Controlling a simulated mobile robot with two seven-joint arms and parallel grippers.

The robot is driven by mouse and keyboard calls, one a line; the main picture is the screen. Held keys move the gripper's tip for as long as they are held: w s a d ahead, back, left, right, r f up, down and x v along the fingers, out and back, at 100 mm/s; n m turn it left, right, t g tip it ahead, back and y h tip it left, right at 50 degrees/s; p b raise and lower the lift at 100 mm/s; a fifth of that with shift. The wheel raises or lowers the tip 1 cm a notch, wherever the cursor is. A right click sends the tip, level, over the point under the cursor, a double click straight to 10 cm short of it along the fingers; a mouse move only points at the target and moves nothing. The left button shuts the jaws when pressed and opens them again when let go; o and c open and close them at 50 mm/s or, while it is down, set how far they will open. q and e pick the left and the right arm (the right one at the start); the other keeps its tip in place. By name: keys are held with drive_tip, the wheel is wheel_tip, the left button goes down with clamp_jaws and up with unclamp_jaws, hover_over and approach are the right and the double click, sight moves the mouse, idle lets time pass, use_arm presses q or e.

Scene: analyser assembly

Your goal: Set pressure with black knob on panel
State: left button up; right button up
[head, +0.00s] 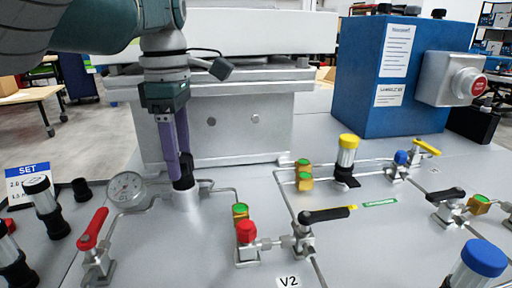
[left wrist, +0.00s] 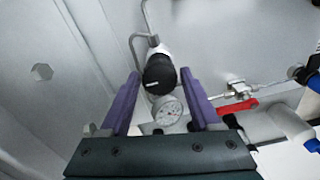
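The black knob (head: 184,171) stands on a light grey cylindrical regulator body (head: 186,197) on the panel. A round white pressure gauge (head: 127,187) is piped in on its left; its reading is too small to tell. My left gripper (head: 179,165) points down at the knob with its purple fingers. My right gripper is not in view.
A red-handled valve (head: 93,230) stands left of the gauge. A black-handled valve (head: 326,215), a red-capped fitting (head: 246,232) and a yellow-topped knob (head: 347,155) stand to the right. A grey metal block (head: 225,135) rises close behind the regulator. A blue box (head: 400,75) is at the back right.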

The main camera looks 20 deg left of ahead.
use_arm(q)
clamp_jaws()
idle(0.4)
